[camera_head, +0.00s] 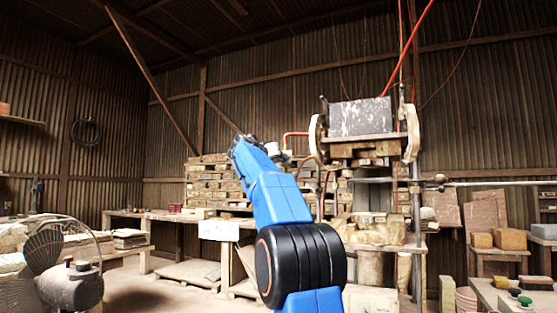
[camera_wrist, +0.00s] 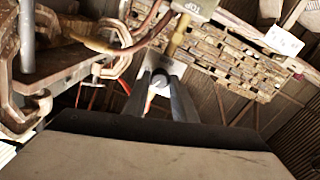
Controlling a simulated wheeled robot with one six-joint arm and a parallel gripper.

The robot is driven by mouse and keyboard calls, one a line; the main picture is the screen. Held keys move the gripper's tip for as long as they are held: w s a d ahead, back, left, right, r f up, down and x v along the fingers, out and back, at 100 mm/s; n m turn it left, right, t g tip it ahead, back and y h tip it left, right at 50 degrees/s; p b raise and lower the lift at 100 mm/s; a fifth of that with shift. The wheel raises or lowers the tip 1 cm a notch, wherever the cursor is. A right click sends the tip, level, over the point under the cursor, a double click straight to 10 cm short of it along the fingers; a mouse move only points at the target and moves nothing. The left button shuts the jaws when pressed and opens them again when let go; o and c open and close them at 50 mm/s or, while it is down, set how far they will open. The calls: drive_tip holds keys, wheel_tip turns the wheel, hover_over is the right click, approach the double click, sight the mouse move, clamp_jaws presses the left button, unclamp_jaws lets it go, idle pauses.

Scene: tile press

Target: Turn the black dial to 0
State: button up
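My gripper (camera_wrist: 160,88) shows in the wrist view with its two dark fingers apart. No number or pointer can be read. In the head view my blue arm reaches up and away toward the brick shelves, and the fingertips cannot be made out there.
A brass stem (camera_wrist: 177,40) and a grey box with lettering (camera_wrist: 190,8) are close beyond the fingertips. A rusty metal frame (camera_wrist: 75,70) is close on the left. The tile press (camera_head: 362,135) stands right of my arm. Stacked bricks (camera_head: 208,185) fill shelves behind.

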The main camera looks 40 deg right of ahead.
drive_tip(key=shift+n, duration=0.4)
drive_tip(key=n, duration=2.3)
drive_tip(key=shift+f+n+t, duration=0.1)
drive_tip(key=shift+n+t, duration=0.2)
drive_tip(key=shift+t, duration=0.1)
drive_tip(key=o, duration=1)
drive_tip(key=shift+o, duration=0.2)
drive_tip(key=shift+s+a, duration=0.1)
